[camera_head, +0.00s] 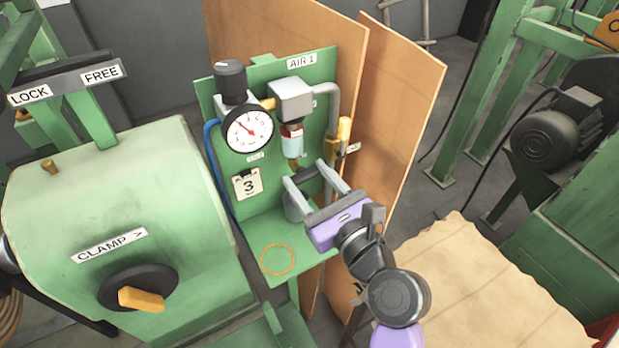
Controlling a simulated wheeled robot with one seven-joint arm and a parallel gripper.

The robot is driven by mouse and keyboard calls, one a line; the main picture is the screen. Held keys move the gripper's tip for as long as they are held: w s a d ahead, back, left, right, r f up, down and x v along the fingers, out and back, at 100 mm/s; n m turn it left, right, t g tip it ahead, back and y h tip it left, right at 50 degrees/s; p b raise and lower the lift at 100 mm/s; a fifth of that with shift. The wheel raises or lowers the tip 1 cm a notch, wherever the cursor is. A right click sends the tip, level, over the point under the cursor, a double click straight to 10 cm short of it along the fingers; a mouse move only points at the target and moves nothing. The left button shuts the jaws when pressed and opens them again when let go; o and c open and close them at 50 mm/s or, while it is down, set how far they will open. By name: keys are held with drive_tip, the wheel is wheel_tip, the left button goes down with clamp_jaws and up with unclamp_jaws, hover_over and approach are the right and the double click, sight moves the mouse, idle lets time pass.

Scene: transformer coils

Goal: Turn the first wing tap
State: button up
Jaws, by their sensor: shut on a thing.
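The green AIR 1 panel (315,66) carries a round gauge (247,131), a clear filter bowl (291,136) with reddish contents, and a brass fitting (294,161) under the bowl. My gripper (306,173) reaches in from the lower right, its fingertips just below the brass fitting. It is shut on a dark piece between the fingertips, which looks like the wing tap; it is mostly hidden, so its angle cannot be told.
A green shelf (306,246) with an empty orange ring juts out below the panel. A grey pipe, brass valve (343,131) and brown boards (397,90) stand right of the bowl. A green CLAMP housing (110,205) with an orange-handled knob is close on the left.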

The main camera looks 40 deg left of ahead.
drive_tip(key=n, duration=0.4)
drive_tip(key=shift+f+b, duration=0.1)
drive_tip(key=shift+b, duration=0.2)
drive_tip(key=n+b, duration=0.1)
drive_tip(key=n, duration=0.3)
drive_tip(key=shift+s+f, duration=0.1)
drive_tip(key=shift+f, duration=0.05)
drive_tip(key=n+b, duration=0.2)
drive_tip(key=n, duration=0.2)
drive_tip(key=shift+f+n, duration=0.1)
drive_tip(key=shift+n, duration=0.2)
drive_tip(key=shift+s+n+b, duration=0.1)
drive_tip(key=shift+n+b, duration=1.1)
drive_tip(key=shift+n, duration=0.8)
drive_tip(key=o, duration=1.4)
